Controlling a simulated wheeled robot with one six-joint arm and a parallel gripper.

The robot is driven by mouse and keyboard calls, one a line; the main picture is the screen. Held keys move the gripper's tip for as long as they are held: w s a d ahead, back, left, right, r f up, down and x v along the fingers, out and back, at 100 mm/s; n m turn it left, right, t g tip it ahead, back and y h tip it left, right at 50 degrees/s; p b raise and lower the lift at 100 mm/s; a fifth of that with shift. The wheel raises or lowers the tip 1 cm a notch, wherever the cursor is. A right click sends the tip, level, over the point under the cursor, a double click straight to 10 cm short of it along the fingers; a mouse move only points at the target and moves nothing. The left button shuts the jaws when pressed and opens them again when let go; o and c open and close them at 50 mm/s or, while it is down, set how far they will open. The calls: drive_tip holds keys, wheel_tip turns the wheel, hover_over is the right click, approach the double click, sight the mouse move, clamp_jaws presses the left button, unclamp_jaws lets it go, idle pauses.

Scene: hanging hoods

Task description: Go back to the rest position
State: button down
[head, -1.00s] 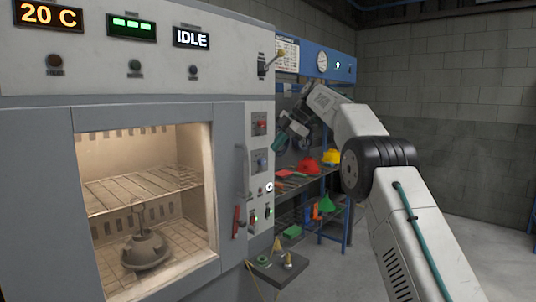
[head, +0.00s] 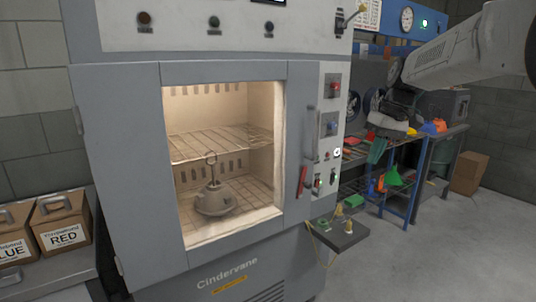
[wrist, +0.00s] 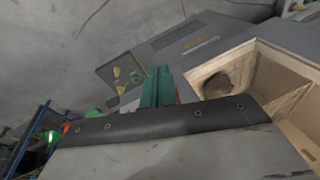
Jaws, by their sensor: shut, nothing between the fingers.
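My gripper (head: 376,151) is at the right of the oven in the head view, at the end of my arm that comes in from the upper right. Its teal fingers (wrist: 158,88) show in the wrist view, shut together and empty. The gripper is in the air, in front of the blue rack in the head view, and appears apart from the oven front. A grey hood with a ring on top (head: 214,197) stands on the lower wire shelf of the lit oven (head: 130,150); its dark shape also shows in the wrist view.
A small grey side shelf (head: 345,238) with small parts juts out at the oven's lower right. A blue rack (head: 410,200) with coloured pieces stands behind. Boxes marked RED (head: 62,225) and BLUE sit at left.

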drive_tip(key=s+a+f+m+h, duration=0.1)
drive_tip(key=s+f+m, duration=0.1)
drive_tip(key=s, duration=1.8)
drive_tip(key=s+f+m+t+h, duration=0.1)
drive_tip(key=s+f, duration=0.4)
drive_tip(key=s, duration=1.4)
drive_tip(key=shift+s+a+m+h, duration=0.4)
drive_tip(key=shift+m+h, duration=0.1)
drive_tip(key=shift+m, duration=0.3)
